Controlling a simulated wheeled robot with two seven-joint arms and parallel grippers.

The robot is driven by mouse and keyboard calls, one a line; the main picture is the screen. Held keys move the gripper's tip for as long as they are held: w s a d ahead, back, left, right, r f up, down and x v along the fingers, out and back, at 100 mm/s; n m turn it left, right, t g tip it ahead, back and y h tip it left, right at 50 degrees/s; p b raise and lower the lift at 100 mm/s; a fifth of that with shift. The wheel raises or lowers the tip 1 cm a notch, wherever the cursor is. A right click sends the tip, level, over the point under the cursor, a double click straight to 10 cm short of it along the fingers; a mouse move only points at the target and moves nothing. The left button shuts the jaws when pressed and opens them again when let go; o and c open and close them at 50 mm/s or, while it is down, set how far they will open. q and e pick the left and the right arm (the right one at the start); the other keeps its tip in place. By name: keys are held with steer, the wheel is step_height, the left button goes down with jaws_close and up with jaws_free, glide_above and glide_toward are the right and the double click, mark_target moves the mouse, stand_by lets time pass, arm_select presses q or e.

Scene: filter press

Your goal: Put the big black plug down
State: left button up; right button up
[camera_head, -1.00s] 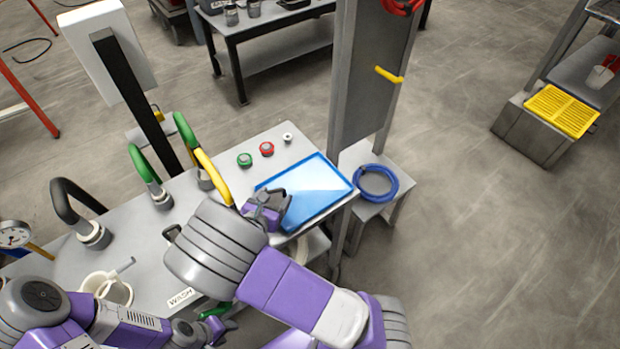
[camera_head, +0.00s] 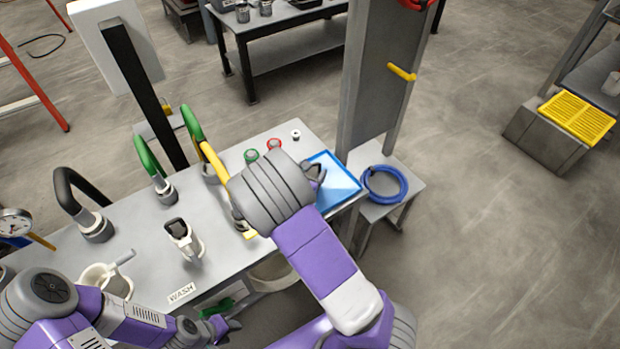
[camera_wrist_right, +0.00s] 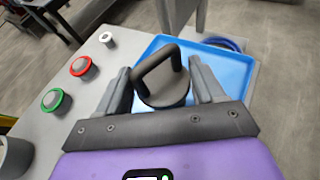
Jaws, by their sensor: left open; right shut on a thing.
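The big black plug (camera_wrist_right: 163,84) has a round dark body and a looped handle. In the right wrist view it sits between the two fingers of my right gripper (camera_wrist_right: 168,88), which is shut on it. The blue tray (camera_wrist_right: 225,68) lies behind and below the plug, which overlaps its near part. I cannot tell if the plug touches the tray. In the head view the tray (camera_head: 340,188) is at the bench's right end; my right gripper (camera_head: 315,172) is over it, and my forearm hides most of the plug. My left gripper (camera_head: 225,325) is open and empty at the bench's front edge.
Red (camera_wrist_right: 81,66) and green (camera_wrist_right: 53,100) buttons are left of the tray. A blue hose coil (camera_head: 385,184) lies on a stand to the right, beside a tall grey post.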

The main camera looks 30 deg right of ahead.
step_height(320, 180, down, 2)
steer(key=shift+r, duration=0.1)
steer(key=shift+f+b, duration=0.25)
steer(key=shift+b, duration=0.15)
steer(key=o, duration=1.1)
steer(key=shift+r, duration=0.1)
steer(key=shift+r, duration=0.1)
steer(key=shift+a+r+p, duration=0.15)
steer(key=shift+r+p, duration=0.1)
steer(key=shift+p, duration=0.15)
steer(key=p+v, duration=0.3)
steer(key=v, duration=0.8)
steer(key=shift+s+a, duration=0.25)
steer(key=shift+s, duration=0.05)
